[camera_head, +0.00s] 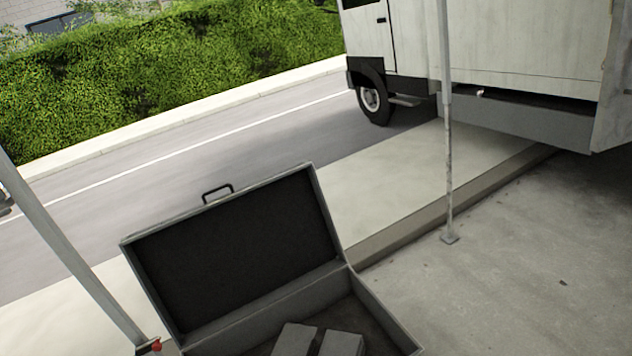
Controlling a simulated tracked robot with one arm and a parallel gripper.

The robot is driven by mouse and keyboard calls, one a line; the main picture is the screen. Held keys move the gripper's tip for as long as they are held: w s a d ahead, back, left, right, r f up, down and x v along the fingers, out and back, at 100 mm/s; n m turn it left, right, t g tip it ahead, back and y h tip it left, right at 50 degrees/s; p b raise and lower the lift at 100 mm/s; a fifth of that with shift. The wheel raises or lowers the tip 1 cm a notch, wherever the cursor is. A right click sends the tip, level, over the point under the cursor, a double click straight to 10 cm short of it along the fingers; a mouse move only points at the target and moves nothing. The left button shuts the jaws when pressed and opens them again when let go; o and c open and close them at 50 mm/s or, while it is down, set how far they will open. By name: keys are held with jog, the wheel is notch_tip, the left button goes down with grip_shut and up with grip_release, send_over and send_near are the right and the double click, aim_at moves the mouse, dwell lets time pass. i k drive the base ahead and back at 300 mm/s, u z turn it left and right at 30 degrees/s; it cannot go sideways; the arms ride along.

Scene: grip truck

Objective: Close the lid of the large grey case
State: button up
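The large grey case stands open at the bottom centre, cut off by the lower picture edge. Its lid (235,262) is raised on the far side, with the dark inner face toward me and a handle (217,193) on its top edge. Inside the case body (385,311) lie grey blocks (318,341), partly cut off. My gripper does not show in this view, so I cannot see how it stands relative to the lid.
A metal pole (448,170) stands on a foot plate right of the case. Another slanted pole (70,250) stands at the left. A white truck (530,45) is at the upper right. Bare pavement (520,270) lies right of the case. A hedge (170,75) lines the road behind.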

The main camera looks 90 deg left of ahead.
aim_at(204, 269)
jog(key=k, duration=2.1)
jog(key=u, duration=2.55)
jog(key=i, duration=1.55)
